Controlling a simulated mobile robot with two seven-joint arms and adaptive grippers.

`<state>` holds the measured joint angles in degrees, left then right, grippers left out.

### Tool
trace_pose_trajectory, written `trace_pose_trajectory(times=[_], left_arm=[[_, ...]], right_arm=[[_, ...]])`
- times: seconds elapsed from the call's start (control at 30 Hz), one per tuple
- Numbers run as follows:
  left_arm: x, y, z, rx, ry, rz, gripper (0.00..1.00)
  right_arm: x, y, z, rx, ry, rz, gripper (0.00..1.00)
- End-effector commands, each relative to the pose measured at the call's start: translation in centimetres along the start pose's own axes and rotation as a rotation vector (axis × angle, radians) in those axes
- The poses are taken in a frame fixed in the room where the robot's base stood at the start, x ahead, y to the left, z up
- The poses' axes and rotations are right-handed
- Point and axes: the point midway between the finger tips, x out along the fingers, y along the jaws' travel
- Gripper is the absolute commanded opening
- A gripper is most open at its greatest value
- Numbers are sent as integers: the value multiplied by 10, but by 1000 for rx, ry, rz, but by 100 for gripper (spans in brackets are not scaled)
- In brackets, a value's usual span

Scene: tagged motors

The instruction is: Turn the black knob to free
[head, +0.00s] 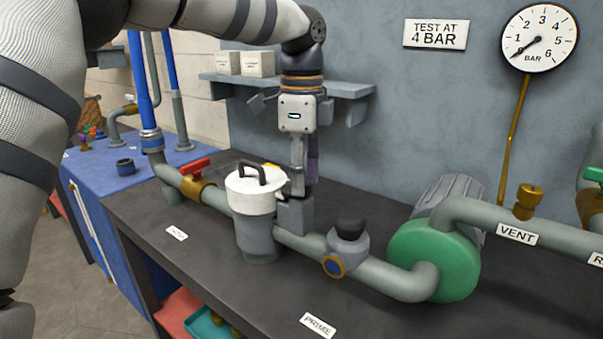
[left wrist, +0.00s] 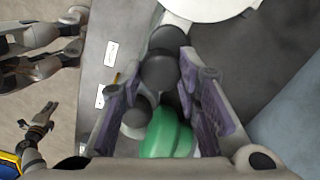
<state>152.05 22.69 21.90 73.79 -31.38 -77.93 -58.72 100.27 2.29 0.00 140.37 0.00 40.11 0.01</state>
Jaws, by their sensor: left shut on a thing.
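My left gripper (head: 304,186) points down behind the white-lidded pot (head: 252,190) on the bench. In the left wrist view, dark round knob parts (left wrist: 160,70) lie between its purple-padded fingers, and it is shut on what looks like the black knob. In the head view the grip is largely hidden by the lid and a grey block (head: 293,216). A separate valve (head: 348,246) with a black cap (head: 350,227) stands to the right, apart from the gripper. What looks like my right gripper (left wrist: 43,112) shows small in the left wrist view, too small to judge.
A red-handled valve (head: 194,166) is left of the pot. A green pump (head: 433,262) stands at the right, with a pipe labelled VENT (head: 517,233). A shelf (head: 345,88) and a gauge (head: 540,38) are on the wall. The front bench top is mostly clear.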

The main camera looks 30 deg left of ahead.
Motion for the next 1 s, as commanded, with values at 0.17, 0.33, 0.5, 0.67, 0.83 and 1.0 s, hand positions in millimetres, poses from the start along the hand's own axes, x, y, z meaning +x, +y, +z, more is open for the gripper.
trace_pose_trajectory(times=[0.17,0.33,0.5,0.67,0.83,1.0], left_arm=[[-1,0,0,-36,-2,-1,3],[-1,0,1,-130,-3,-2,3],[-1,0,1,-275,-3,-2,3],[-1,0,1,-427,-3,-2,3],[0,0,1,-590,-3,-1,3],[0,0,1,-752,-4,-1,3]], right_arm=[[-1,0,-1,0,4,0,0],[-4,0,-3,0,14,-1,0],[-6,0,-5,0,21,-1,0],[-6,0,-5,0,22,-1,0],[-6,0,-5,0,21,-1,0],[-6,0,-5,0,21,-1,0]])
